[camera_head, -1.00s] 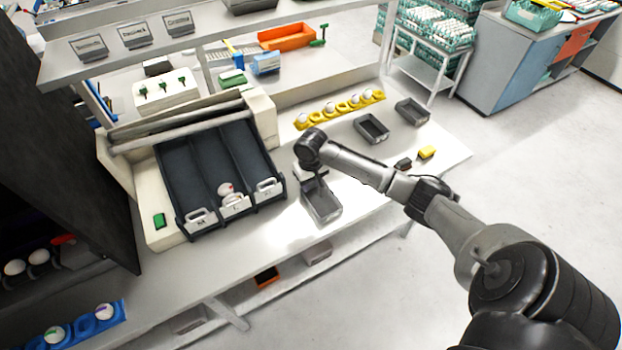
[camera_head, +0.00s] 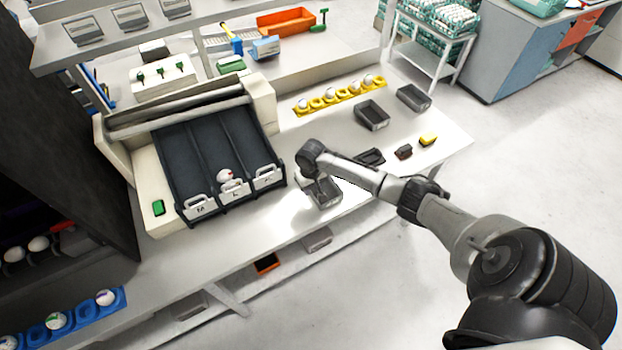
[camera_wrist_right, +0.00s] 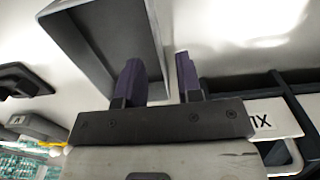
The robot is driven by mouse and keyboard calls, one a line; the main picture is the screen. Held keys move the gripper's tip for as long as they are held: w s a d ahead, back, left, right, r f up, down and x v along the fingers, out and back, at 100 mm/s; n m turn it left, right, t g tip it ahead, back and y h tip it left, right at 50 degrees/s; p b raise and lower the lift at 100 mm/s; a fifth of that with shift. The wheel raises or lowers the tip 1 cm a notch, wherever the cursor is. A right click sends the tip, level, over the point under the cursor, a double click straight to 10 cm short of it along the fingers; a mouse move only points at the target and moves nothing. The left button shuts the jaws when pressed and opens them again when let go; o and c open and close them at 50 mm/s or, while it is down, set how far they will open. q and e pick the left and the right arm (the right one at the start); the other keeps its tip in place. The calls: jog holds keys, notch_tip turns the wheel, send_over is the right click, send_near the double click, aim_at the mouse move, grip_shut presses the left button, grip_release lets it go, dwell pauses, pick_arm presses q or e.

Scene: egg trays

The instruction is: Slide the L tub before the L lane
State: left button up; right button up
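A grey open tub (camera_head: 325,193) stands on the bench right of the lanes; no label on it is readable. The lane rack (camera_head: 182,140) has three dark lanes marked M, L and XL; the middle L lane's front plate (camera_head: 236,189) has a pale egg (camera_head: 225,175) behind it. My right gripper (camera_head: 318,181) is low at the tub's back edge. In the right wrist view its two dark fingers (camera_wrist_right: 160,78) are apart, with the wall of the tub (camera_wrist_right: 100,45) seen between them. Contact cannot be told. My left gripper is not in view.
Two more grey tubs (camera_head: 372,116) (camera_head: 413,98) stand behind, near a yellow egg holder (camera_head: 340,95). A dark tray (camera_head: 370,157), a small dark block (camera_head: 404,152) and a yellow block (camera_head: 428,140) lie to the right. A green button (camera_head: 158,208) is left of the lanes.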

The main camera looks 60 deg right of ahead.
aim_at(311, 192)
jog(key=shift+f, duration=1.9)
jog(key=shift+c, duration=0.4)
grip_shut()
